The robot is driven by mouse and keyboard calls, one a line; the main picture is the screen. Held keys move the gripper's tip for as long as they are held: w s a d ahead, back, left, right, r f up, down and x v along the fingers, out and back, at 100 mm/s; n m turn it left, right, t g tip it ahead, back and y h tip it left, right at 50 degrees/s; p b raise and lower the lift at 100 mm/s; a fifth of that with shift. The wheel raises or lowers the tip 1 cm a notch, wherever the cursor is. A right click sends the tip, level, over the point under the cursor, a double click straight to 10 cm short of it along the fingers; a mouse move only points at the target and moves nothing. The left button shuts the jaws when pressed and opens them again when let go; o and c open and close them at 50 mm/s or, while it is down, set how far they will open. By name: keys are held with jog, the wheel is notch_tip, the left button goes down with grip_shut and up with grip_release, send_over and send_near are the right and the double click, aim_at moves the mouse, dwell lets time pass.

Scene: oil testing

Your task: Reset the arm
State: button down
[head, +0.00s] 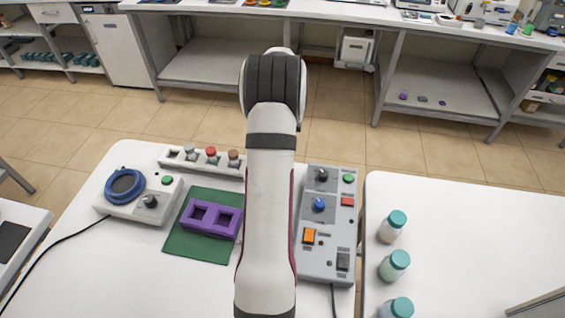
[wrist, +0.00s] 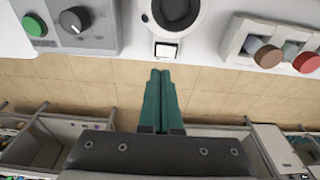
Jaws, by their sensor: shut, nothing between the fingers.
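My arm (head: 268,200) stands upright in the middle of the head view, and its gripper is not visible there. In the wrist view my gripper (wrist: 161,75) shows two green fingers pressed together with nothing between them. The fingertips appear just below a white device edge with a small white switch (wrist: 166,50). The fingers look apart from the devices and hold no object.
Several teal-capped bottles (head: 394,265) stand right.

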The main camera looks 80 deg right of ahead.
jog(key=shift+r, duration=0.55)
